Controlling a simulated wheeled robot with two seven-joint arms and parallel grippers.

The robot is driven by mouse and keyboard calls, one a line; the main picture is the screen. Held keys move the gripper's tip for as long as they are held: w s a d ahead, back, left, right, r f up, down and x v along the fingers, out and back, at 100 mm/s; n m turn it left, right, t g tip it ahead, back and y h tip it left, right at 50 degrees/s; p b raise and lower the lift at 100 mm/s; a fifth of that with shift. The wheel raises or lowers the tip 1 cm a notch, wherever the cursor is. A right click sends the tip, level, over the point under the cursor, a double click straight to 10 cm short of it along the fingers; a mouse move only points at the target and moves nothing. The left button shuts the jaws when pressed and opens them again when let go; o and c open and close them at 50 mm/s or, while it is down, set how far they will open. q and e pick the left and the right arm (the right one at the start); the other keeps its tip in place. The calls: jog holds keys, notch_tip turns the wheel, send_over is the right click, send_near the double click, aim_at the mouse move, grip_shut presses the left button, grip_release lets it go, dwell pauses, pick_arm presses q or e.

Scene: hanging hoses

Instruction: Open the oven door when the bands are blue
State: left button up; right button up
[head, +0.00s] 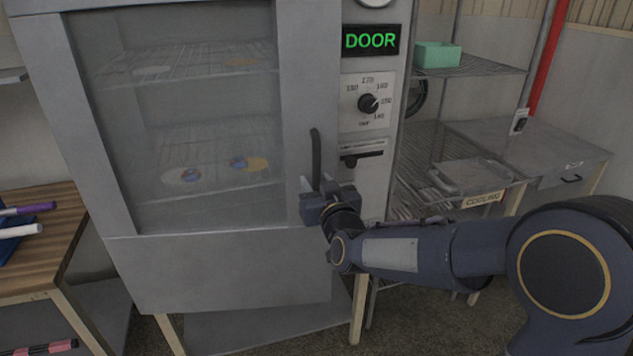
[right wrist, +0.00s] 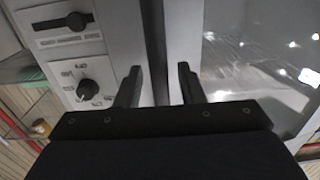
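The grey oven door (head: 180,265) has a large glass window and looks shut. Its black upright handle (head: 316,150) is on the door's right edge. My right gripper (head: 320,183) is at the handle's lower end. The upper rack holds a pale and an orange disc, dimly seen. My left gripper is out of view.
A green DOOR display (head: 370,40) and a dial (head: 368,103) are on the panel right of the door. A wooden table (head: 40,260) stands close on the left. At the right are a wire rack with a teal box (head: 437,55) and a grey table (head: 530,150).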

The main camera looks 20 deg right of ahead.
jog(key=shift+w, duration=0.3)
grip_shut()
